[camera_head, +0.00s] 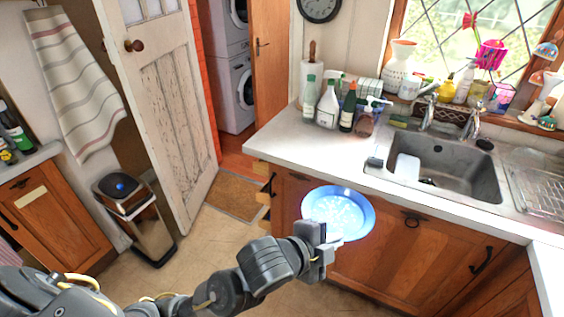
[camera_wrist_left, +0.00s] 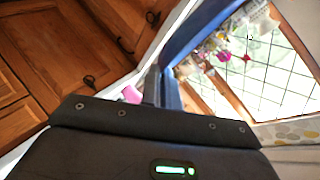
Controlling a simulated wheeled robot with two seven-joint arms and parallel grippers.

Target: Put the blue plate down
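The blue plate (camera_head: 338,210) is held out in front of the wooden cabinet doors, just off the counter's front edge in the picture. My left gripper (camera_head: 322,238) is shut on the plate's near rim. The plate's face, with a pale pattern or shine in its middle, shows to the head camera. In the left wrist view the plate (camera_wrist_left: 200,28) is a blue strip seen edge-on, running up from the dark fingers (camera_wrist_left: 163,88). My right gripper is in neither view.
The white counter (camera_head: 305,136) has a bare stretch at its left front. Behind stand several bottles (camera_head: 328,104) and a paper roll. The steel sink (camera_head: 455,170) is to the right, with a white item inside. A bin (camera_head: 140,215) and open door are left.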

